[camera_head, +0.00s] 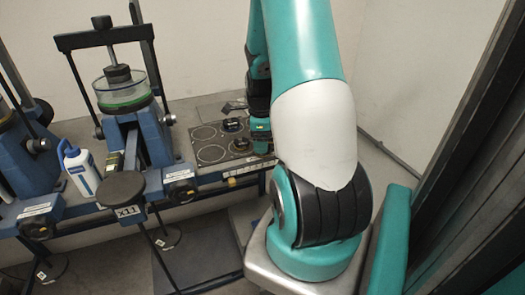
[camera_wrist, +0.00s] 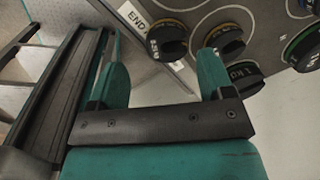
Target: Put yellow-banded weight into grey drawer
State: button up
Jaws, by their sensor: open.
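My gripper (camera_wrist: 163,75) is open and empty in the wrist view, its two teal fingers apart. Beyond the fingertips lie two black weights with yellowish bands, one between the fingers (camera_wrist: 168,43) and one beyond the right finger (camera_wrist: 224,38). I cannot tell which is the task's weight. A black weight marked like "1 KG" (camera_wrist: 242,77) lies just right of the right finger. In the head view, my gripper (camera_head: 261,135) is at the right side of the grey ringed board (camera_head: 211,153), partly hidden by my arm. I cannot clearly identify the grey drawer.
A green-banded weight (camera_wrist: 302,48) is at the right edge of the wrist view. Blue lever frames (camera_head: 140,140) stand at the left, one holding a clear dish with a green base (camera_head: 122,100). A white bottle with a blue label (camera_head: 80,168) stands between them.

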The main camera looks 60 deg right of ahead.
jog(key=f, duration=0.2)
jog(key=d+f, duration=0.1)
jog(key=f, duration=0.1)
jog(key=shift+w+f, duration=0.15)
jog(key=shift+f, duration=0.05)
jog(key=shift+c, duration=0.4)
jog(key=c, duration=1.1)
jog(key=shift+r, duration=0.1)
